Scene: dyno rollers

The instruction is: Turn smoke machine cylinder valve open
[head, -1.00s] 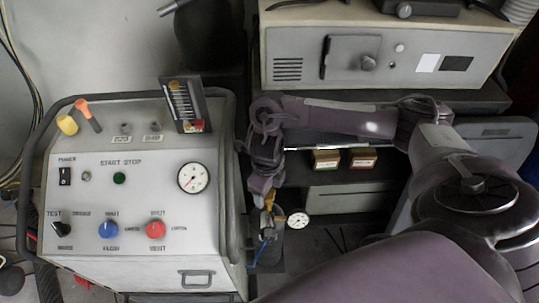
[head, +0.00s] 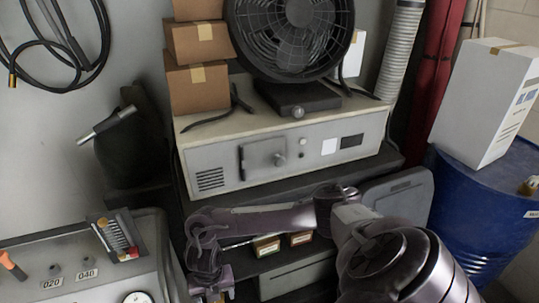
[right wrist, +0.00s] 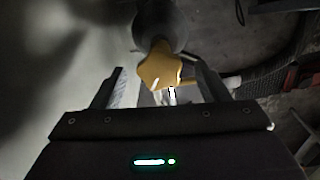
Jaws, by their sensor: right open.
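In the right wrist view, the yellow cylinder valve (right wrist: 160,68) is between the two fingers of my right gripper (right wrist: 159,80), near their tips. The fingers are open, with a gap visible on each side of the valve. The dark rounded cylinder (right wrist: 160,22) shows behind the valve. In the head view, my right gripper (head: 212,289) is at the bottom edge, and the cylinder and its gauge are out of frame there. My left gripper is not in view.
The smoke machine's grey control panel (head: 75,270) stands at left. A beige box unit (head: 290,150) bears a black fan (head: 290,35) and cardboard boxes (head: 200,88). A blue barrel (head: 490,205) with a white box (head: 487,100) is at right.

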